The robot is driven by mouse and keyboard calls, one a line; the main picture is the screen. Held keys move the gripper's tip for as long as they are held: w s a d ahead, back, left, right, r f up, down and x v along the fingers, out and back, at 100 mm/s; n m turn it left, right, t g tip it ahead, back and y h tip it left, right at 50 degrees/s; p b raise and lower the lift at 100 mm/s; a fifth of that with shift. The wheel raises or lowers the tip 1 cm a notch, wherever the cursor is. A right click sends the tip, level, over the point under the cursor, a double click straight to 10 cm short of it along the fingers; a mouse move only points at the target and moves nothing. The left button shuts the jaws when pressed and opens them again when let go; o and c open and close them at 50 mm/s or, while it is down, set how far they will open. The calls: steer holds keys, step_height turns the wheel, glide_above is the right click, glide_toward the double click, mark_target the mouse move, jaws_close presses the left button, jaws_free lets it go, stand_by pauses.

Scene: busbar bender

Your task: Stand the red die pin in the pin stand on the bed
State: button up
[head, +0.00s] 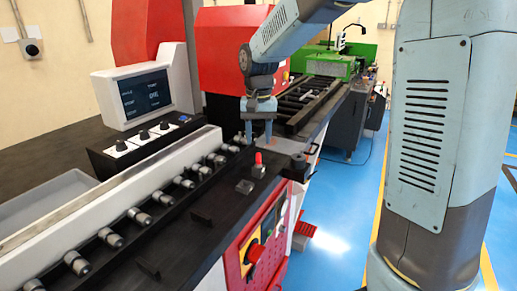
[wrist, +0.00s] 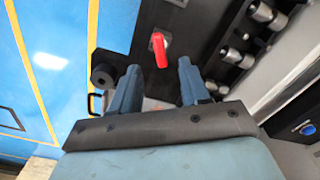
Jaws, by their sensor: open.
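The red die pin (head: 258,158) is upright on the black bed, its lower end at a small grey block (head: 258,171); I cannot tell how deep it sits. A second low grey block (head: 245,186) lies on the bed just nearer to the head camera; I cannot tell for sure which block is the pin stand. My gripper (head: 260,141) points down just behind the pin, open and empty. In the wrist view the red pin (wrist: 159,50) shows beyond the gap between the spread fingertips (wrist: 158,68), not touching either finger.
A row of grey metal rollers (head: 150,202) runs along the bed's left side. A black round post (head: 298,162) stands at the bed's right edge. A control box with a screen (head: 146,95) is at the left. Blue floor (head: 340,200) lies to the right.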

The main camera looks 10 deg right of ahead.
mark_target(258, 156)
step_height(258, 156, up, 8)
steer(key=shift+f, duration=0.15)
stand_by(0.4)
steer(key=s+d+t, duration=0.2)
steer(key=s+d, duration=0.3)
steer(key=s, duration=0.3)
steer(key=s+d+t, duration=0.1)
steer(key=s+d, duration=0.4)
steer(key=s, duration=0.3)
steer(key=s+d+n+t, duration=0.1)
steer(key=s+d+t, duration=0.1)
steer(key=s+d, duration=0.3)
steer(key=s, duration=0.3)
steer(key=shift+s+f+t, duration=0.15)
steer(key=shift+f+t, duration=0.1)
steer(key=shift+t, duration=0.05)
steer(key=shift+c, duration=0.9)
